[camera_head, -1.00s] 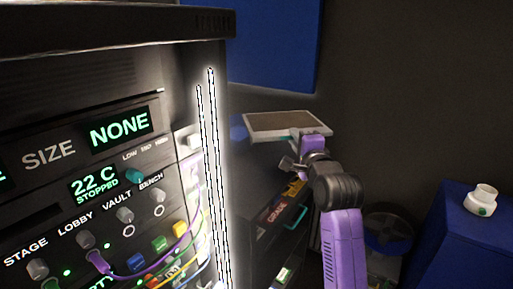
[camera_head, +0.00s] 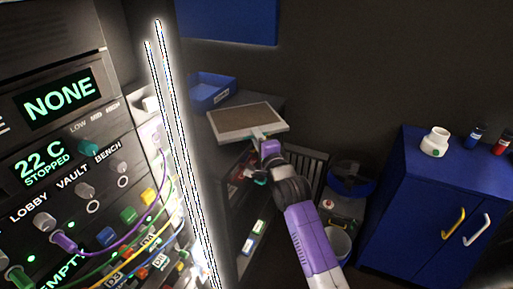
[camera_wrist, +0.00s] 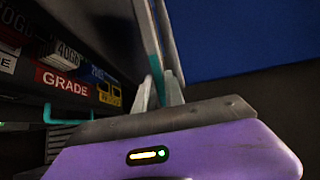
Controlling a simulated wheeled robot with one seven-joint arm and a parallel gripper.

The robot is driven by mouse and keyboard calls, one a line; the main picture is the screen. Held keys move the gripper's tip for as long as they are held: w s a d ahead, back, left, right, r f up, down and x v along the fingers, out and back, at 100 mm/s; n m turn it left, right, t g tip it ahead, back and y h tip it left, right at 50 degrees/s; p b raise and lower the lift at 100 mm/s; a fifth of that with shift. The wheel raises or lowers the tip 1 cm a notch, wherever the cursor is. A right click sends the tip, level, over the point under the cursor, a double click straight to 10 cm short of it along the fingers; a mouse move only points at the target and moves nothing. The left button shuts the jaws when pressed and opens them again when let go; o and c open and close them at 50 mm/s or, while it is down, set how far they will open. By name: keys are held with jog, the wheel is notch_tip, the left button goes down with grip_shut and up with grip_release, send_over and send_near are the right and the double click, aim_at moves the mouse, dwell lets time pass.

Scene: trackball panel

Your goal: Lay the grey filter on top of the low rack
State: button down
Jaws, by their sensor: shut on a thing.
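The grey filter (camera_head: 247,120) is a flat panel with a pale frame. My gripper (camera_head: 262,137) is shut on its near edge and holds it out roughly level. In the wrist view my gripper (camera_wrist: 160,92) has its fingers on the filter (camera_wrist: 166,45), which shows nearly edge-on. The dark low rack (camera_head: 232,163) is behind and below the filter in the head view. The filter hides much of the rack's top, and I cannot tell whether the two touch.
A blue bin (camera_head: 210,92) stands at the back on the rack. A lit control panel with cables (camera_head: 90,180) and bright vertical strips fills the left. A blue cabinet (camera_head: 405,205) with a white jar (camera_head: 435,142) on it is at right. A round bin (camera_head: 350,180) stands between.

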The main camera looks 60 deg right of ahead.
jog(key=shift+f, duration=2.1)
jog(key=shift+f, duration=0.1)
jog(key=c, duration=1.4)
grip_release()
